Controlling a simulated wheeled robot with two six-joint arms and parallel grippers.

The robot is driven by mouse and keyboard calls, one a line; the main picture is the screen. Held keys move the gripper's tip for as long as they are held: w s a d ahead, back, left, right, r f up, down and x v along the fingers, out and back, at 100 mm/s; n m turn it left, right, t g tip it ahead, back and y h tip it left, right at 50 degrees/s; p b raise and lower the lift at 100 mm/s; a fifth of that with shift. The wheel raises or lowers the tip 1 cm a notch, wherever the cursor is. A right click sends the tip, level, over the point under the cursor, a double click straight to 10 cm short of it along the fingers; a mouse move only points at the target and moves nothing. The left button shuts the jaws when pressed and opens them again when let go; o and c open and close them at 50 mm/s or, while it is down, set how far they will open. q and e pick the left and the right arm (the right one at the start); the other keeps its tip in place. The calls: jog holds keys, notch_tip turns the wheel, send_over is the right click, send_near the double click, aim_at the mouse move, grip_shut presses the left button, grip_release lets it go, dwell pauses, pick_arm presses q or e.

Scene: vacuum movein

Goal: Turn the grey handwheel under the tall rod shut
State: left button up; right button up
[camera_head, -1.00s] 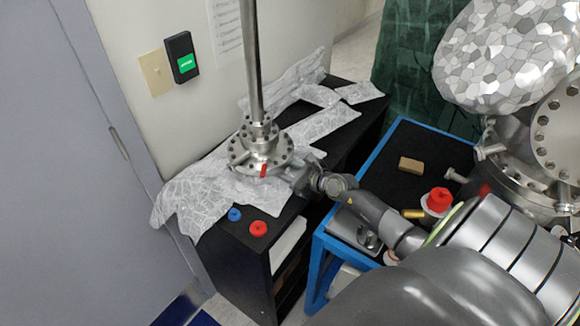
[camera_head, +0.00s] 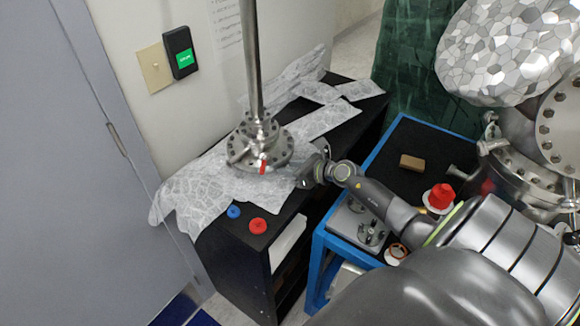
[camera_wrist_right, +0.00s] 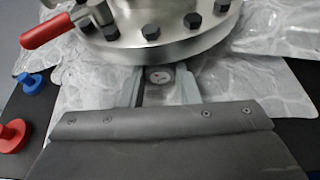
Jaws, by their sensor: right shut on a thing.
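The tall steel rod (camera_head: 253,60) stands upright on a bolted round flange (camera_head: 260,148), with a red lever (camera_head: 262,166) at its front. The flange also shows close up in the wrist view (camera_wrist_right: 165,48), with the red lever (camera_wrist_right: 47,30) at its left. My right gripper (camera_head: 303,176) is at the flange's right front, low beside it. In the wrist view my right gripper (camera_wrist_right: 158,88) is shut on the grey handwheel (camera_wrist_right: 160,74), just under the flange rim. Only a small round grey part shows between the fingers; the rest is hidden. My left gripper is not in view.
Crumpled wrap (camera_head: 200,190) lies around the flange on a black cabinet (camera_head: 240,252). Blue (camera_head: 233,212) and red (camera_head: 258,226) knobs lie at its front. A blue-framed cart (camera_head: 318,262) with a brown block (camera_head: 412,162) and red-topped part (camera_head: 440,197) stands at right.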

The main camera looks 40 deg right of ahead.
jog(key=shift+d+m+y+b, duration=0.1)
jog(key=shift+m+y+b, duration=0.5)
jog(key=shift+m, duration=0.2)
jog(key=o, duration=1)
jog(key=shift+c, duration=0.2)
jog(key=v, duration=1.7)
jog(key=shift+r, duration=0.3)
jog(key=shift+d, duration=0.15)
